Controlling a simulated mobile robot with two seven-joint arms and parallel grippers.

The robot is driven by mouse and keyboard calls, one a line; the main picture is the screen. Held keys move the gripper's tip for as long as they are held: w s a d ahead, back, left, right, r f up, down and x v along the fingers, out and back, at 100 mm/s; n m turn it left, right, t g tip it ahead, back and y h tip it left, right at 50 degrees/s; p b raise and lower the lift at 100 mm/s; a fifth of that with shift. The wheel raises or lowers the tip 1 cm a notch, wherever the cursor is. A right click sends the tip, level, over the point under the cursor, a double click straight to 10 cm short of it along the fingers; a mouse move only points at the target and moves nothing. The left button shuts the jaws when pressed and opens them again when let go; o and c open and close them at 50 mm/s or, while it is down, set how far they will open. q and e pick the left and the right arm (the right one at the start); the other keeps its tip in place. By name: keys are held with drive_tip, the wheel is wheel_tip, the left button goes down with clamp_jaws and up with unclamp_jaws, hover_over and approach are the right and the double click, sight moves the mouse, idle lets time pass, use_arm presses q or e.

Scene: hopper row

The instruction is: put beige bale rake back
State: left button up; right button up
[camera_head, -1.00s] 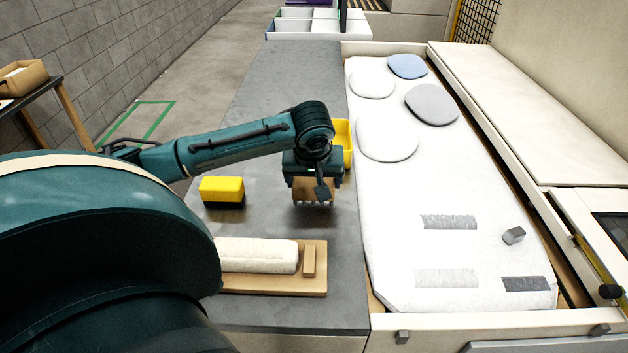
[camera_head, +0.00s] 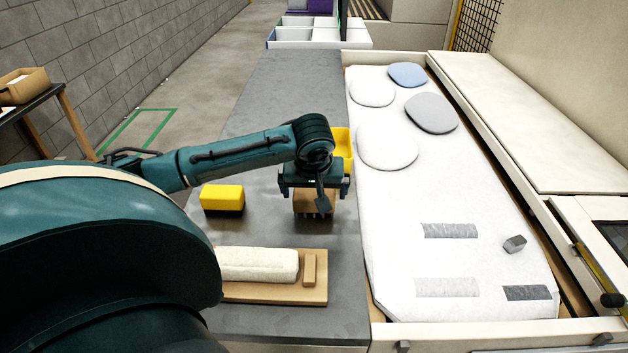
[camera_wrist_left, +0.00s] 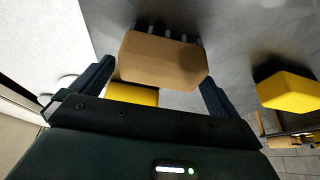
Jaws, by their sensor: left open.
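The beige bale rake (camera_head: 314,202), a tan block with a row of dark tines, is on the grey worktop in the head view. In the left wrist view the rake (camera_wrist_left: 163,60) shows its tan block, tines pointing away from my gripper. My left gripper (camera_head: 314,190) is open directly above it, one finger to each side. In the wrist view the fingers of my left gripper (camera_wrist_left: 152,88) have visible gaps to the block. Part of the rake is hidden by the gripper in the head view. My right gripper is not in view.
A yellow block with a black base (camera_head: 222,198) stands left of the rake. A yellow bin (camera_head: 343,148) is just behind my gripper. A wooden board (camera_head: 270,292) with a white roll (camera_head: 258,264) lies in front. A white padded bed (camera_head: 400,220) with pads is at right.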

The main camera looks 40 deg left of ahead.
use_arm(q)
drive_tip(key=v, duration=1.1)
drive_tip(key=shift+r, duration=0.4)
drive_tip(key=shift+s+d, duration=0.1)
